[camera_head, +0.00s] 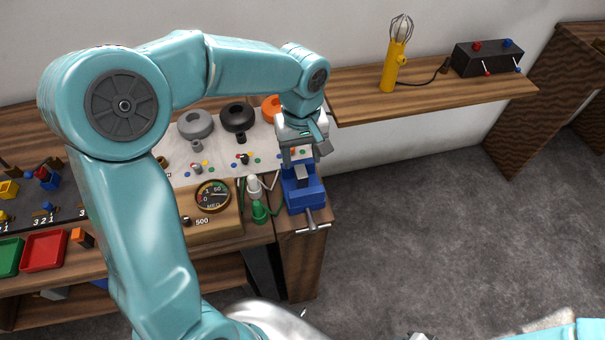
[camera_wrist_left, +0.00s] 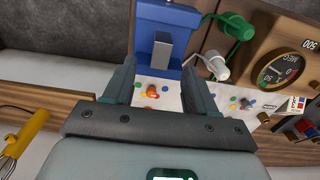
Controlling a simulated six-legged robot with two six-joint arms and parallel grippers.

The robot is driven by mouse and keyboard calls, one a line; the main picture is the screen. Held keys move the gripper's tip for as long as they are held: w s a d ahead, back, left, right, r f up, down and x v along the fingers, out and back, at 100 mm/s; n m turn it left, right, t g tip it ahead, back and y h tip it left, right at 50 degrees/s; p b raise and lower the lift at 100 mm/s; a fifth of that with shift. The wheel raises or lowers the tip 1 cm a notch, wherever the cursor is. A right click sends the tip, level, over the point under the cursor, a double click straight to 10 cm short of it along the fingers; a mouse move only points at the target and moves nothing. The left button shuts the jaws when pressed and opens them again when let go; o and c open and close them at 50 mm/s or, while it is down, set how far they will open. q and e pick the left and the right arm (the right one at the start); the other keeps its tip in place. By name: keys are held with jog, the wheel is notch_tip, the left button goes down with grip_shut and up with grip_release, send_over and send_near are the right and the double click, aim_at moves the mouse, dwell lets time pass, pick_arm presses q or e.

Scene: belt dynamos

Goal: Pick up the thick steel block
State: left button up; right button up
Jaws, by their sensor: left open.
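The thick steel block (camera_head: 302,177) is a plain grey block at the blue vise (camera_head: 305,195) on the bench's right end. The wrist view shows the block (camera_wrist_left: 162,50) upright against the blue vise body (camera_wrist_left: 180,18). My left gripper (camera_head: 304,156) hangs pointing down just above the vise, with its fingers apart. In the wrist view my left gripper (camera_wrist_left: 160,70) has one finger on each side of the block in the picture, with visible gaps. It holds nothing. Whether the tips are level with the block is hard to tell.
White and green cranked parts (camera_head: 254,187) stand close left of the vise, beside a round gauge (camera_head: 213,195). Grey (camera_head: 195,124) and black (camera_head: 238,117) rings lie on the panel behind. A shelf (camera_head: 435,92) carries a yellow whisk tool (camera_head: 393,68). Floor right of the bench is clear.

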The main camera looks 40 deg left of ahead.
aim_at(300, 172)
pick_arm(q)
jog(key=shift+w+a+f, duration=0.1)
jog(key=shift+w+f, duration=0.05)
jog(key=shift+f, duration=1.1)
jog(key=f, duration=0.2)
jog(key=f+p, duration=0.1)
jog(key=f, duration=0.1)
jog(key=shift+s, duration=0.35)
jog(key=shift+w+f, duration=0.2)
jog(key=shift+f, duration=0.15)
jog(key=shift+s+r, duration=0.1)
jog(key=shift+s, duration=0.05)
jog(key=shift+c, duration=0.6)
grip_shut()
